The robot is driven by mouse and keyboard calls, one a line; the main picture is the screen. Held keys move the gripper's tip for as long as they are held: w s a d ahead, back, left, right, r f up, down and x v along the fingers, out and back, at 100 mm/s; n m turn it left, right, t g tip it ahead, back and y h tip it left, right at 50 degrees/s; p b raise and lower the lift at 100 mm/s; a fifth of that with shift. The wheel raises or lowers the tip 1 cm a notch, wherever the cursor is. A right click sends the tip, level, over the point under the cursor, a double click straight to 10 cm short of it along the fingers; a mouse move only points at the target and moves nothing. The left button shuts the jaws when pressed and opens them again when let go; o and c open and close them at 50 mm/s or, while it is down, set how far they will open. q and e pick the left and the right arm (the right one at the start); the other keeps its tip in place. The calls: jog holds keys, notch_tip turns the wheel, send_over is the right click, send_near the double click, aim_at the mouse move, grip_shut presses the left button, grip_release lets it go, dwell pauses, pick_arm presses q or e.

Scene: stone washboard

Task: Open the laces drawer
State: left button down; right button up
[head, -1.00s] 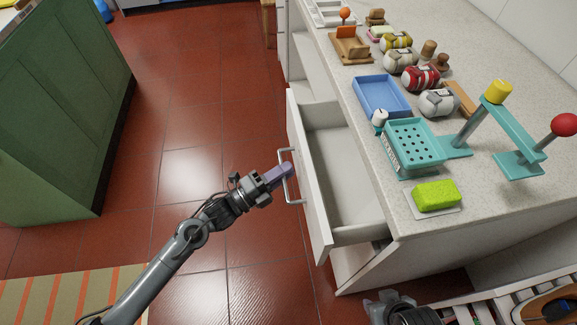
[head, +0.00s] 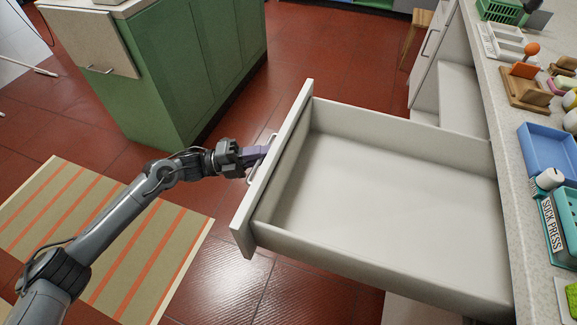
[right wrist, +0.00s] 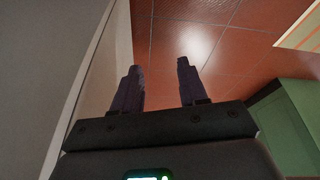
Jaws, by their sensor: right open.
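A white drawer (head: 385,190) stands far out from the counter in the head view, its inside pale and empty. No label shows on it. Its front panel (head: 280,165) faces left and carries a metal bar handle (head: 264,160).
The stone counter (head: 500,110) runs along the right with a blue tray (head: 550,150), a teal sock press (head: 562,225) and wooden stands. A green cabinet (head: 190,70) stands at back left. A striped rug (head: 110,235) lies on the red tiled floor.

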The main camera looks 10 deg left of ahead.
pick_arm(q)
jog(key=a, duration=0.3)
jog(key=shift+w+a+b, duration=0.2)
jog(key=shift+a+b, duration=0.05)
jog(key=shift+b, duration=0.1)
jog(key=c, duration=1.2)
grip_release()
jog(key=shift+w, duration=0.1)
jog(key=shift+o, duration=0.2)
jog(key=p+v, duration=0.2)
jog(key=v, duration=0.8)
jog(key=shift+a, duration=0.35)
